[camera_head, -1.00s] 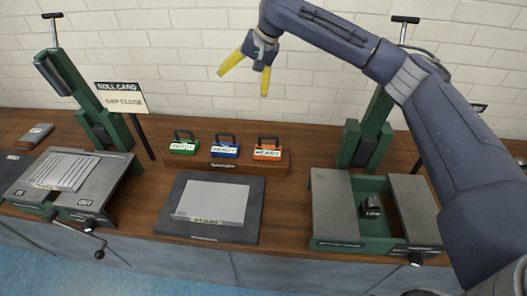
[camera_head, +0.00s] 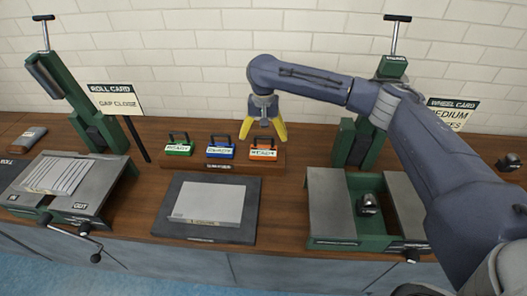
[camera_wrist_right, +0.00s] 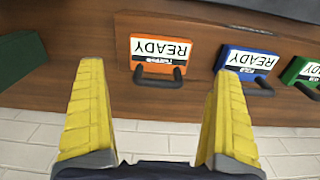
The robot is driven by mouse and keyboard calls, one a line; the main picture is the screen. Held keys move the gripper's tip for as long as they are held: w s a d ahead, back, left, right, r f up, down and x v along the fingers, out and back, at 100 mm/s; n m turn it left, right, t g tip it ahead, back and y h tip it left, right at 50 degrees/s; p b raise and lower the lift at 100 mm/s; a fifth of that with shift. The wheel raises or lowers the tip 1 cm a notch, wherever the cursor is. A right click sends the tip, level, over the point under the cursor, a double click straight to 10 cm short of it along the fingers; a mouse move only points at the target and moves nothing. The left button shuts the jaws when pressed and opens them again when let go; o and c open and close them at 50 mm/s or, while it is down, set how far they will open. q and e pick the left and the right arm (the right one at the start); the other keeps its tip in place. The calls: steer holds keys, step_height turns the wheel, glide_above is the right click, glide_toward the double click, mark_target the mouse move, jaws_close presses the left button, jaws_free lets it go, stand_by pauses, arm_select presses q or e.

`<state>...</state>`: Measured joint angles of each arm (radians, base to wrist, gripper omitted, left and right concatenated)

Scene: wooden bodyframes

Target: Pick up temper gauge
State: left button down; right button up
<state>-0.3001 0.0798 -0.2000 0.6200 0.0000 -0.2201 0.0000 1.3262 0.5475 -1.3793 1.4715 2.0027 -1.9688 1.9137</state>
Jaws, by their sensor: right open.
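Three blocks labelled READY, each with a dark handle, stand in a row on a wooden rack (camera_head: 222,165): a green block (camera_head: 179,149), a blue block (camera_head: 221,151) and an orange block (camera_head: 263,151). I cannot tell which one the task calls the temper gauge. My right gripper (camera_head: 265,134) is open, points down and is empty, just above the orange block. In the right wrist view, the orange block (camera_wrist_right: 160,52) and its handle lie between the lines of the two yellow fingers (camera_wrist_right: 159,72), not gripped. My left gripper is out of view.
A dark plate with a grey sheet (camera_head: 208,203) lies in front of the rack. A slatted roller bench (camera_head: 60,178) is at left, a green-framed station (camera_head: 335,195) at right. Sign cards (camera_head: 115,101) and green posts stand behind, near a brick wall.

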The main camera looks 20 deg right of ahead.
mark_target(263, 152)
steer(key=shift+f, duration=4.2)
steer(key=shift+c, duration=0.2)
steer(key=c, duration=1.1)
steer(key=shift+r, duration=0.15)
